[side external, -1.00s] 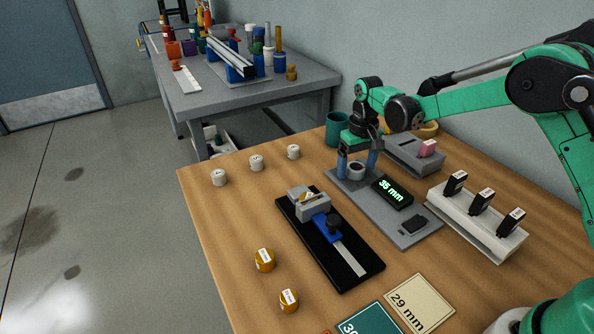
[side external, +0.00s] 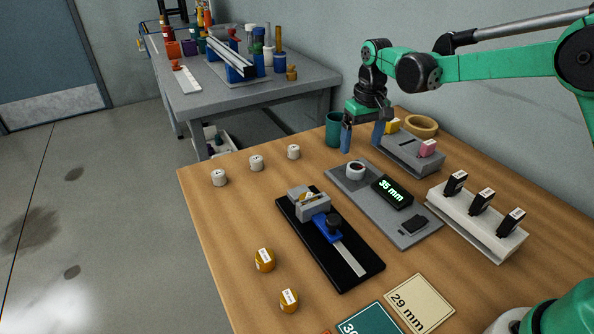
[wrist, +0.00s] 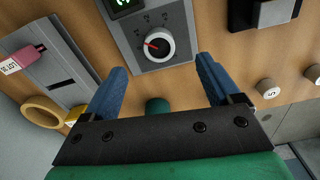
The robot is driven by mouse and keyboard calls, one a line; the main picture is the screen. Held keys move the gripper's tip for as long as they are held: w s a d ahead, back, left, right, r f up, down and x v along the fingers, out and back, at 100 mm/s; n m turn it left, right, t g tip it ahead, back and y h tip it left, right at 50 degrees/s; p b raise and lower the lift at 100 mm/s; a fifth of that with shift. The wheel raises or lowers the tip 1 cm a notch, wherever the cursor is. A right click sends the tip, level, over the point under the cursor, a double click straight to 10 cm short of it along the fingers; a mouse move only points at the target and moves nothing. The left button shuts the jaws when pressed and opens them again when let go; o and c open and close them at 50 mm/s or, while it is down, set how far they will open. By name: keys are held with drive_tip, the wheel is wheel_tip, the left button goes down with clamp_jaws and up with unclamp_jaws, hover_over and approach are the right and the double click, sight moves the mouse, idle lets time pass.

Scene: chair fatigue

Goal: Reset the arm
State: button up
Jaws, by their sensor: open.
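My gripper (side external: 362,137) is open and empty, raised above the far end of the grey gauge board. Its two blue fingers are apart in the wrist view (wrist: 160,90), with nothing between them. The board (side external: 398,230) carries a white-rimmed dial (side external: 355,170) and a display (side external: 392,191) reading 35 mm. In the wrist view, the dial (wrist: 155,45) has a red pointer and lies beyond the fingertips, apart from them.
A teal cup (side external: 333,130) stands close behind my gripper. A grey block (side external: 410,152) with pink and yellow pieces and a tape ring (side external: 421,126) are to the right. A black slide fixture (side external: 340,255), white caps (side external: 256,163) and a white rack (side external: 475,225) occupy the wooden table.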

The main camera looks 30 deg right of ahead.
drive_tip(key=s+a+r+t, duration=0.2)
drive_tip(key=s+r+t, duration=0.2)
drive_tip(key=s+r, duration=0.35)
drive_tip(key=s+a+f+n+t, duration=0.1)
drive_tip(key=s+a+t, duration=0.1)
drive_tip(key=s, duration=0.6)
drive_tip(key=shift+s+f+t, duration=0.35)
drive_tip(key=shift+t, duration=0.15)
